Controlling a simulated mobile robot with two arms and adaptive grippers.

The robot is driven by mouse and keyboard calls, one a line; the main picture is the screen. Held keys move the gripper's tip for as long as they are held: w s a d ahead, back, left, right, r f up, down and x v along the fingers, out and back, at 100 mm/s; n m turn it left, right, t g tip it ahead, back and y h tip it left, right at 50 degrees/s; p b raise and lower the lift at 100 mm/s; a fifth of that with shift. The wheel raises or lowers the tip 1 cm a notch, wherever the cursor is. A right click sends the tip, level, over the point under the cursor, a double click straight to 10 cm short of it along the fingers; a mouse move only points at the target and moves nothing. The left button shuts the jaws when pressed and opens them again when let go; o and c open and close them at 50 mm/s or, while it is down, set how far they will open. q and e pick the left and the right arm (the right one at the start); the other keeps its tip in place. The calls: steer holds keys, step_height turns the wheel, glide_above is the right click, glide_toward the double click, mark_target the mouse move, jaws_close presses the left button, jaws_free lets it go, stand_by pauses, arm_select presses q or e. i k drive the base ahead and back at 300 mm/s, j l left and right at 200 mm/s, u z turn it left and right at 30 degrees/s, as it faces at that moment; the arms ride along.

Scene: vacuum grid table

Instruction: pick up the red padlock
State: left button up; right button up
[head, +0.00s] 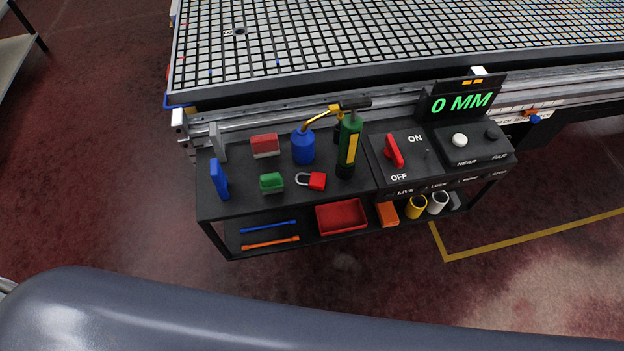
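The red padlock (317,181) lies on the black top shelf of a small cart (235,206), near its front edge. Its silver shackle points left, toward a green block-like item (271,182). A green and yellow cylinder with a dark top (349,146) stands just behind and to the right of the padlock. A blue oil can with a yellow spout (303,146) stands behind it. Neither of my grippers shows in the head view.
A red and white block (264,145) and an upright blue item (219,179) stand left. A control panel with a red switch (394,151) is right. The lower shelf holds a red tray (341,216). The grid table (400,40) lies behind; floor in front is clear.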

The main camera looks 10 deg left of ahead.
mark_target(317, 181)
steer(key=l+u, duration=0.35)
steer(key=l, duration=0.25)
steer(key=l+u, duration=0.4)
steer(key=l, duration=0.25)
steer(key=i+l, duration=0.05)
